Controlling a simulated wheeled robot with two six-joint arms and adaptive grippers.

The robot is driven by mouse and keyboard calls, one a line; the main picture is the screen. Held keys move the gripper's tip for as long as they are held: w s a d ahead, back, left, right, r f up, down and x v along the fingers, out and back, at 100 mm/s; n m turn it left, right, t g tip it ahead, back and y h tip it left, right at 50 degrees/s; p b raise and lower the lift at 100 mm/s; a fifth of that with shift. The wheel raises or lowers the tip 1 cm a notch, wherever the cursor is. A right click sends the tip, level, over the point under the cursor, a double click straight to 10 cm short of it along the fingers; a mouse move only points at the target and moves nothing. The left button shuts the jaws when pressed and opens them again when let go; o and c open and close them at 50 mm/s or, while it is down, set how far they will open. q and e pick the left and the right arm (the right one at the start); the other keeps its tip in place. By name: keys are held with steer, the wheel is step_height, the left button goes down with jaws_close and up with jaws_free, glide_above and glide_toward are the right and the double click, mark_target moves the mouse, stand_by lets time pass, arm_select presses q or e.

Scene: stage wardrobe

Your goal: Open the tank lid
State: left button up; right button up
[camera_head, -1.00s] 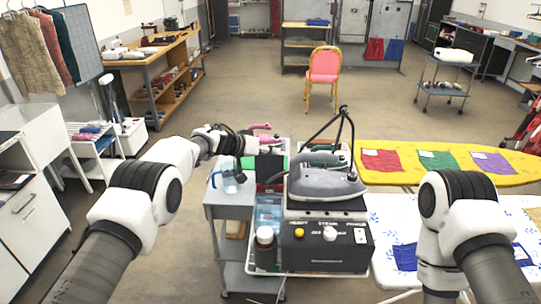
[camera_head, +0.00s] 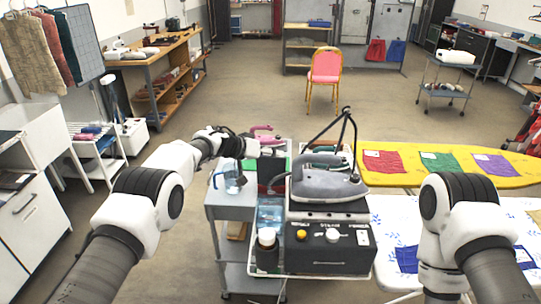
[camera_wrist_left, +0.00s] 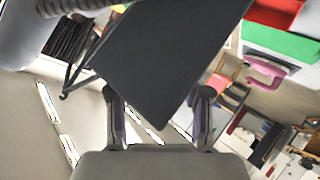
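The steam station (camera_head: 326,247) is a dark box with a grey iron (camera_head: 325,180) on top. On its left side is a see-through blue tank (camera_head: 270,215). A dark flat panel (camera_head: 272,172), which looks like the tank lid, stands raised behind the tank. In the left wrist view a large dark panel (camera_wrist_left: 170,55) fills the upper middle, just beyond my left gripper (camera_wrist_left: 158,105). Its fingers are spread apart; I cannot tell whether they touch the panel. In the head view this gripper (camera_head: 245,150) is partly hidden near the panel. My right gripper is not in view.
A bottle with a white cap (camera_head: 266,237) stands in front of the tank. A spray bottle (camera_head: 232,178) sits on the grey cart (camera_head: 226,200) to the left. A pink-handled thing (camera_head: 262,130) lies behind. A yellow ironing board (camera_head: 440,160) is at the right.

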arm_select(q)
steer(key=shift+s+f, duration=0.1)
steer(key=v, duration=1.2)
